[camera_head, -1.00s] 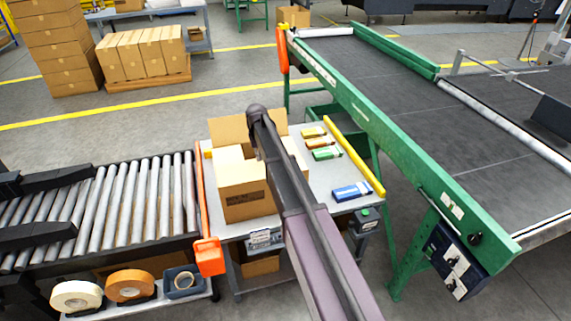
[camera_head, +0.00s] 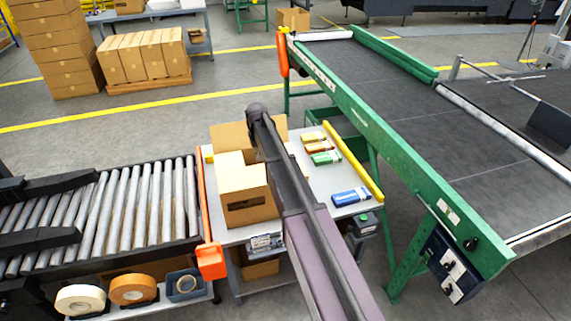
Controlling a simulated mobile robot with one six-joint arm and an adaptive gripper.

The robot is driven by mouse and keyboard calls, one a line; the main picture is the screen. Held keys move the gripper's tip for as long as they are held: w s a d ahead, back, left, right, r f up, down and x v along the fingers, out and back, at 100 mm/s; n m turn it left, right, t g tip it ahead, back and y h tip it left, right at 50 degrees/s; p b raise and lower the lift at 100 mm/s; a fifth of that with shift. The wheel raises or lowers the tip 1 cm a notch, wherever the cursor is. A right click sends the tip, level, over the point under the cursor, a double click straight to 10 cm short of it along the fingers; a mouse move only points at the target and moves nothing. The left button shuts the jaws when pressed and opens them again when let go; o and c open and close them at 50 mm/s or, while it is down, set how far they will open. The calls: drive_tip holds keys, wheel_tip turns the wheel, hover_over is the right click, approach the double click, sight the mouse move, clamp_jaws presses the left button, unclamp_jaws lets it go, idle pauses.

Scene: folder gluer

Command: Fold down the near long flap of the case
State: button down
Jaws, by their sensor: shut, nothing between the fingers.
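The case (camera_head: 248,208) is an open brown cardboard box on a small grey work table, left of my arm. Its far flap (camera_head: 231,136) stands raised at the back. A pale panel (camera_head: 236,177) shows at the top on the near left side; I cannot tell for certain whether it is the near long flap or another flap. My arm crosses in front of the case and hides its right side. My gripper is not visible; it is hidden behind the arm.
Small coloured cartons, including a blue one (camera_head: 351,196), lie on the table (camera_head: 318,187) right of my arm. A yellow rail (camera_head: 355,165) edges it. A roller conveyor (camera_head: 130,210) stands left, a green-framed belt conveyor (camera_head: 400,130) right. Tape rolls (camera_head: 80,299) sit at lower left.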

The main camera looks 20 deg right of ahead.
wheel_tip(320, 180, up, 5)
drive_tip(key=p, duration=0.4)
drive_tip(key=shift+r+p, duration=0.15)
drive_tip(key=shift+p, duration=0.2)
idle(1.3)
